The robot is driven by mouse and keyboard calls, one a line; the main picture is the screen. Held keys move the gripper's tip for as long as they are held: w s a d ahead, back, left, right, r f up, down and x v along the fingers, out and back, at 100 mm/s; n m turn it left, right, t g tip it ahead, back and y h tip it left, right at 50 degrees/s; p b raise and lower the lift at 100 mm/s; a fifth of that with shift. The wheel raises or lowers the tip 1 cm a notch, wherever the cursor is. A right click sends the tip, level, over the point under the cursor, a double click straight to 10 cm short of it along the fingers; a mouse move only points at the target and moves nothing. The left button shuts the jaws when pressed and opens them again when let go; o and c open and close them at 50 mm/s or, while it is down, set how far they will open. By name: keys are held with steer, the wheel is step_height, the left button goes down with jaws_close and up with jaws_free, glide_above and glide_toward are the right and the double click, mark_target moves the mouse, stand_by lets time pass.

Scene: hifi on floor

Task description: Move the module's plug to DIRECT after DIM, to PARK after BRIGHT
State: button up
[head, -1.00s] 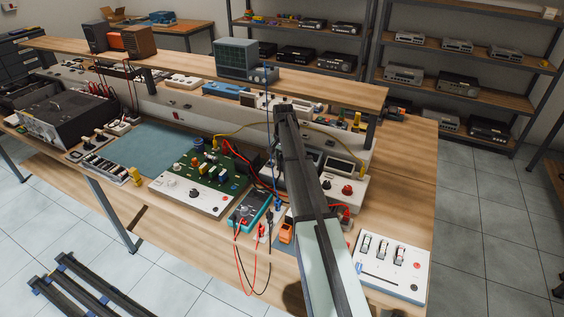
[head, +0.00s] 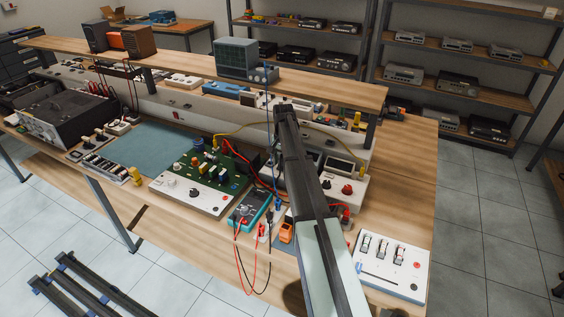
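A white-fronted module with a green circuit board (head: 208,170) and a dark knob lies in the middle of the bench. A white panel (head: 392,266) with three slotted switches and a red button lies at the right front. A blue plug-like part (head: 278,205) stands beside my arm; I cannot tell whether it is the module's plug. DIM, BRIGHT, DIRECT and PARK labels are too small to read. My arm rises from the bottom right across the bench.
A teal meter (head: 250,208) with red and black leads sits left of my arm. A wooden shelf (head: 330,85) overhangs the bench. A yellow cable (head: 262,132) arches above. The blue mat (head: 150,147) is mostly clear.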

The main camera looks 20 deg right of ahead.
stand_by(0.3)
step_height(320, 180, up, 17)
steer(key=p, duration=0.2)
steer(key=shift+w+d+p, duration=0.15)
steer(key=shift+d+p, duration=0.05)
steer(key=shift+p, duration=0.15)
stand_by(0.8)
